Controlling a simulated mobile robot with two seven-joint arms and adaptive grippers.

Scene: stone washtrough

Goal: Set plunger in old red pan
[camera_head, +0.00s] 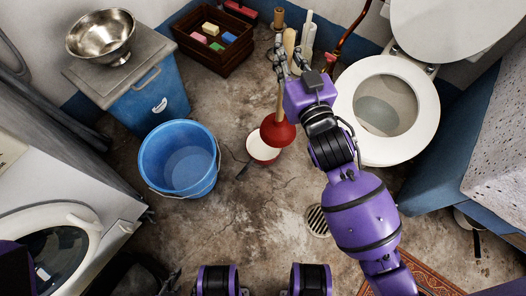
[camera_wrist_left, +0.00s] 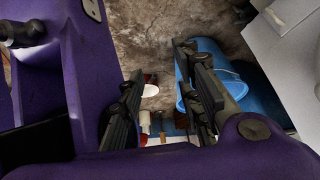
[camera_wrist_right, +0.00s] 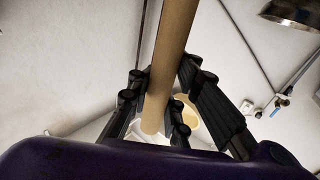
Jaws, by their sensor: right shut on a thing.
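The plunger has a red rubber cup (camera_head: 278,133) and a pale wooden handle (camera_wrist_right: 172,45). My right gripper (camera_head: 284,62) is shut on the handle, with its fingers on both sides of it in the right wrist view (camera_wrist_right: 160,98). The plunger is cup-down and slightly tilted. The old red pan (camera_head: 262,153), pale inside with a red rim, lies on the floor. The cup covers the pan's far right part in the head view; I cannot tell whether they touch. My left gripper (camera_wrist_left: 160,105) is open and empty in the left wrist view.
A blue bucket (camera_head: 180,160) stands left of the pan. A brown crate (camera_head: 213,38) with sponges and several bottles are at the back. The toilet (camera_head: 420,110) is on the right, the washing machine (camera_head: 70,215) on the left. Floor before the pan is clear around a drain (camera_head: 317,221).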

